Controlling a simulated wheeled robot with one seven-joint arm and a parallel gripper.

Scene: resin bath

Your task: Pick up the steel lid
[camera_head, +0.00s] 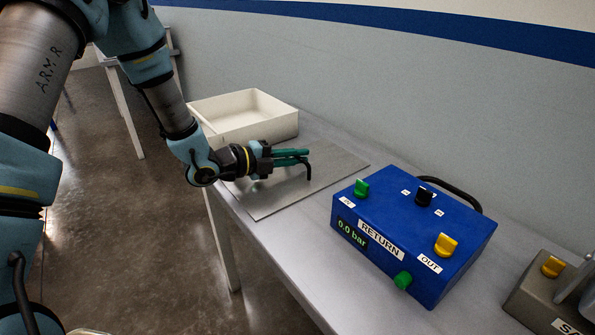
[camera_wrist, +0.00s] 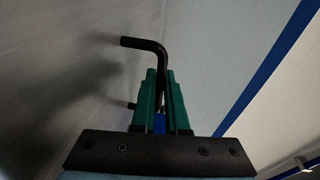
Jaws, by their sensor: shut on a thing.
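The steel lid (camera_head: 270,203) is a flat grey rectangular plate over the bench, in front of the white basin. It looks level, and I cannot tell whether it touches the bench top. My gripper (camera_head: 304,157) is above the lid, its green fingers pointing right in the head view. The fingers are shut on a black bent handle (camera_head: 309,172), which looks like the lid's own. In the wrist view the handle (camera_wrist: 148,43) sticks out past my gripper (camera_wrist: 161,88) and bends left. The fingers and arm hide part of the handle and the lid's left part.
The white open basin (camera_head: 240,125) stands behind the lid. A blue control box (camera_head: 410,235) with knobs and a black handle stands close to the lid's right. A grey device (camera_head: 545,300) with a yellow knob is at far right. The wall runs along the bench (camera_head: 375,310).

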